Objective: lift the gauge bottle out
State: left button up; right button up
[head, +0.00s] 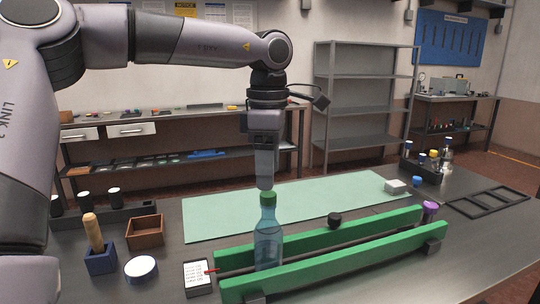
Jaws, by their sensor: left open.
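A clear bluish bottle (268,240) with a green cap stands upright at the left end of the two green rails (340,258); its lower part is partly hidden by the front rail. It is the likely gauge bottle, though no label reads clearly. My left gripper (265,186) points straight down just above the cap, seen edge-on. It is open and holds nothing; I cannot tell whether the tips touch the cap. My right gripper is not in view.
A black knob (335,219) and a purple-capped item (430,209) are by the rails. A card (198,277), white-lidded jar (141,268), blue holder (101,262) and brown box (145,231) stand left. The green mat (215,215) behind is mostly clear; a bottle rack (422,171) stands back right.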

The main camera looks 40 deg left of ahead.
aim_at(268, 193)
pick_arm(q)
jog(key=shift+w+a+f, duration=0.15)
jog(key=shift+w+a, duration=0.05)
jog(key=shift+w, duration=0.05)
jog(key=shift+f, duration=3.35)
grip_shut()
jog(key=shift+r+p, duration=0.85)
jog(key=shift+r, duration=0.35)
